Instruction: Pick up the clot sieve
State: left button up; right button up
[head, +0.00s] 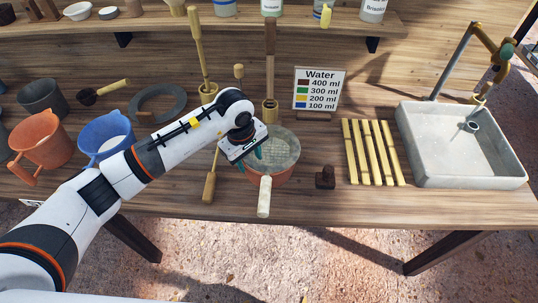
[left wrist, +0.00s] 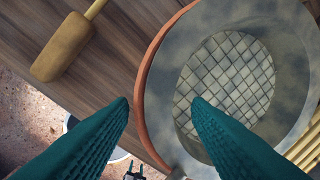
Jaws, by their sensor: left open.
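The clot sieve (head: 278,148) is a grey round pan with a mesh bottom and a pale handle pointing to the table's front edge. It sits in the mouth of a terracotta pot (head: 284,178). In the left wrist view the sieve (left wrist: 160,75) fills the right side, its mesh facing up, with the pot's orange rim around it. My left gripper (head: 250,162) is open above the left part of the sieve, near the handle's base. The lower part of the sieve is hidden behind the fingers in that view.
A wooden tool (head: 209,187) lies left of the pot and a small dark block (head: 325,178) stands to its right. Yellow strips (head: 371,152) and a grey sink (head: 470,175) are farther right. Blue (head: 105,135) and orange (head: 42,140) jugs stand left. A water sign (head: 319,88) stands behind.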

pick_arm(q)
jog(key=shift+f, duration=0.5)
grip_shut()
jog(key=shift+w, duration=0.1)
